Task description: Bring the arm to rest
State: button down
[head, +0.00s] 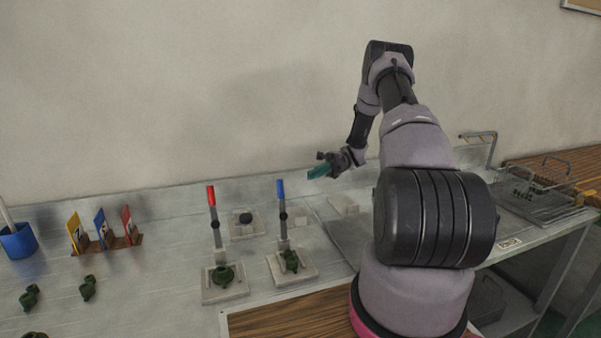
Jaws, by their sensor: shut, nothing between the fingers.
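My arm rises in front of the bench on the right of the head view, bent at the elbow near the wall. My gripper (319,172) points left and hangs in the air above the back of the bench. Its green fingers look closed together with nothing held. It is apart from the things below it.
Below my gripper are a red-handled press (211,197) and a blue-handled press (281,190), both upright, each with a green part at its base. Coloured cards (100,229), a blue cup (18,241) and loose green parts (88,288) are left. A wire basket (540,199) is right.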

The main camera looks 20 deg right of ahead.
jog(key=s+a+r+n+t+h, duration=0.3)
jog(key=s+r+n+t+h, duration=0.4)
jog(key=s+r+n, duration=0.4)
jog(key=s+a+r+n+t+h, duration=0.3)
jog(key=s+r+n+t+h, duration=0.3)
jog(key=r+n, duration=0.9)
jog(key=shift+s+a+r+t+h, duration=0.35)
jog(key=shift+s+r+t, duration=0.3)
jog(key=shift+s+t, duration=1.45)
jog(key=shift+s+d+g, duration=0.1)
jog(key=shift+s+g, duration=0.15)
jog(key=shift+g, duration=0.05)
